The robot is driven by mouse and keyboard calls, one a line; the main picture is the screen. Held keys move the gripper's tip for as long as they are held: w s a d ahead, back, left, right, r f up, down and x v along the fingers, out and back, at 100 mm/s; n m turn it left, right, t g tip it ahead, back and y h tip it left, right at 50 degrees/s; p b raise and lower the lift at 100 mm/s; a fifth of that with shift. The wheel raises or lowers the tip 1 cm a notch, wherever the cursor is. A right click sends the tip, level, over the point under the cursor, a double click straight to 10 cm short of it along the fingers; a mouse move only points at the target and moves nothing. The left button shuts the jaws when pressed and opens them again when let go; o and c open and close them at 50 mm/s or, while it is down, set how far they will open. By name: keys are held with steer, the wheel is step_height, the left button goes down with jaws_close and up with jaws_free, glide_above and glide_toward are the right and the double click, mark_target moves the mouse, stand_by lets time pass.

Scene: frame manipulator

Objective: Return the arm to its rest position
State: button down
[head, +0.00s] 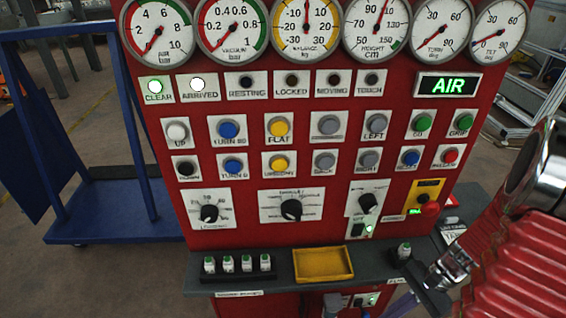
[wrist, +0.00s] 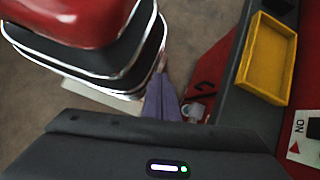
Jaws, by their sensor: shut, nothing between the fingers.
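My gripper (head: 398,306) is low at the right of the head view, in front of the right end of the panel's grey ledge (head: 225,284). Its purple fingers point down and left and also show in the wrist view (wrist: 161,100), together with nothing between them. My red ribbed arm fills the lower right of the head view. The red control panel (head: 300,230) stands upright ahead. The RESTING lamp (head: 246,82) is dark.
A yellow tray (head: 323,278) lies empty on the ledge, also in the wrist view (wrist: 281,88). A blue trolley (head: 110,226) stands left. Bare floor (head: 95,285) shows at lower left.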

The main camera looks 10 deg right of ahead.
steer(key=a+r+n+t+h, duration=0.2)
steer(key=a+r+n, duration=0.3)
steer(key=r, duration=0.4)
steer(key=w+a+r+n+t+h, duration=0.1)
steer(key=a+r+n+t+h, duration=0.1)
steer(key=a+r+n, duration=0.3)
steer(key=a+r+n+t+h, duration=0.2)
steer(key=a+r+n, duration=0.3)
steer(key=r, duration=0.7)
steer(key=shift+w+r+t+h, duration=0.35)
steer(key=shift+t+h, duration=0.05)
steer(key=shift+h, duration=0.1)
